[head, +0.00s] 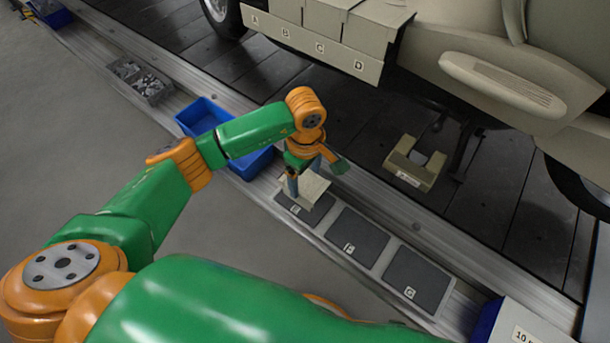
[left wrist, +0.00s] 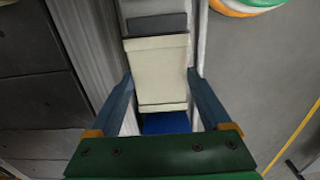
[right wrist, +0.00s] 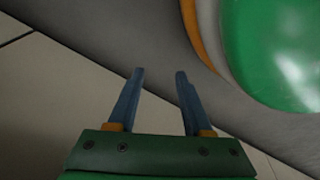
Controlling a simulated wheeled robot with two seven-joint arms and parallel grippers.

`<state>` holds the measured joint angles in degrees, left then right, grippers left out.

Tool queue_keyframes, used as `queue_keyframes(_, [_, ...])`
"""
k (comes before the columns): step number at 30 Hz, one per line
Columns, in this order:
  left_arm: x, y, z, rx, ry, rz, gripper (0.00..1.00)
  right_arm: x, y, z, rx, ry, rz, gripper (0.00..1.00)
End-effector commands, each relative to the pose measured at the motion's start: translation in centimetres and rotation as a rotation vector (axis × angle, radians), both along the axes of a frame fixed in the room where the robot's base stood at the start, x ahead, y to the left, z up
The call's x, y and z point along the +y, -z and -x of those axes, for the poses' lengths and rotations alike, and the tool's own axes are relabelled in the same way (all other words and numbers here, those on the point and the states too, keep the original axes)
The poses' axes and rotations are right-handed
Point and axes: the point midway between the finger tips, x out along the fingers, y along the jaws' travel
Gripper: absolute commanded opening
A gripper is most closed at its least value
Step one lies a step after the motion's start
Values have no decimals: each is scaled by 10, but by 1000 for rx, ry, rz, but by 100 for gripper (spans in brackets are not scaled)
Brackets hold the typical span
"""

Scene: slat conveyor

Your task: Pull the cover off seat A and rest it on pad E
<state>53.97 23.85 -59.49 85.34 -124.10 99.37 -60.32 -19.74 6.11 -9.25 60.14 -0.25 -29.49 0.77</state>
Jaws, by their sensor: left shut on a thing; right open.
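My left gripper (head: 300,178) is shut on a cream cover (head: 314,187) over pad E (head: 308,213). The cover hides the upper part of the pad; I cannot tell whether it touches it. In the left wrist view the cover (left wrist: 158,70) sits between the two blue fingers, with a dark pad (left wrist: 157,23) beyond it. The rail (head: 318,49) labelled A to D is at the top, with seat A's label (head: 255,20) at its left end. My right gripper (right wrist: 158,75) is open and empty over the floor.
Pads F (head: 357,238) and G (head: 418,279) are bare. A blue bin (head: 207,113) and a grey parts tray (head: 141,82) stand left of the pads. A cream notched block (head: 415,166) lies on the dark slats. The vehicle body (head: 510,90) overhangs the upper right.

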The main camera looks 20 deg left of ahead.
Motion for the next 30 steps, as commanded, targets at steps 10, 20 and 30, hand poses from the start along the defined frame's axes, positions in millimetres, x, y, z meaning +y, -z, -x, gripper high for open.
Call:
queue_keyframes(10, [-1,0,0,0,1,0,15,0,2,0,0,1,0,50])
queue_keyframes(20, [0,16,0,0,0,0,15,10,3,-12,-3,-1,-15,50])
queue_keyframes(30, [0,18,0,0,1,0,15,13,0,-15,-2,0,-19,50])
